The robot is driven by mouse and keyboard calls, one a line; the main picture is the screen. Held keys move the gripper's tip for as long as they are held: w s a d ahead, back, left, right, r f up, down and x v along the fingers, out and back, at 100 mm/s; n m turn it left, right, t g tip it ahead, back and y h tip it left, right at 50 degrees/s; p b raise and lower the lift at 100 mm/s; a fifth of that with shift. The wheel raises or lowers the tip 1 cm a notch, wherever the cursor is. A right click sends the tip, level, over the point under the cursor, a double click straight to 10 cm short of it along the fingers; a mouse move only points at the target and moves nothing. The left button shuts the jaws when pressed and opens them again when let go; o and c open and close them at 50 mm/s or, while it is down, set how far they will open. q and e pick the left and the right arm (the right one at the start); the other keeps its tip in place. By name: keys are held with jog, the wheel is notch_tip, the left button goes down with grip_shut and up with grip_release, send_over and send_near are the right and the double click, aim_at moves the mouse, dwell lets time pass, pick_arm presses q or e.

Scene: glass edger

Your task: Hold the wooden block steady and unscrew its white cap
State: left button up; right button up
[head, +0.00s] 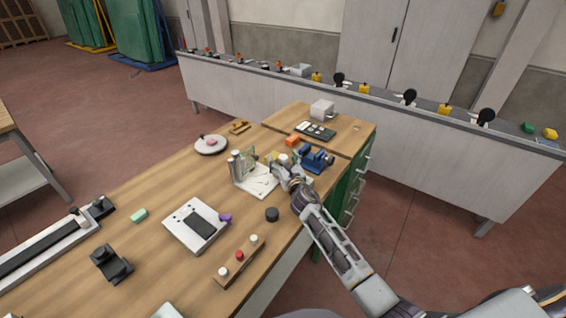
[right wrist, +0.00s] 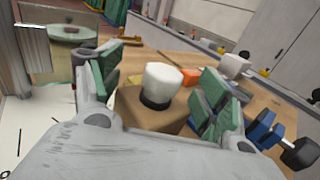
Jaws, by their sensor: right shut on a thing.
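The wooden block (right wrist: 140,108) is a light brown cube between the green-padded fingers of my right gripper (right wrist: 160,100) in the right wrist view. Its white cap (right wrist: 163,80) sits on top, above a dark collar. In the head view the cap (head: 283,159) shows just beyond my right gripper (head: 282,170), which hides most of the block. My right gripper is shut on the block, with a finger on either side, below the cap. My left gripper is in neither view.
A blue vise-like tool (head: 317,159) stands close right of the gripper, and metal cylinders (head: 236,165) stand to its left on a white sheet (head: 257,184). A dark round puck (head: 272,214) and a wooden strip with knobs (head: 239,263) lie nearer.

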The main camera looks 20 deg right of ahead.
notch_tip(320, 180, up, 7)
jog(key=shift+f+p, duration=0.2)
jog(key=shift+p, duration=0.65)
jog(key=shift+r, duration=1.35)
jog(key=o, duration=0.6)
jog(key=shift+c, duration=0.2)
jog(key=c, duration=0.9)
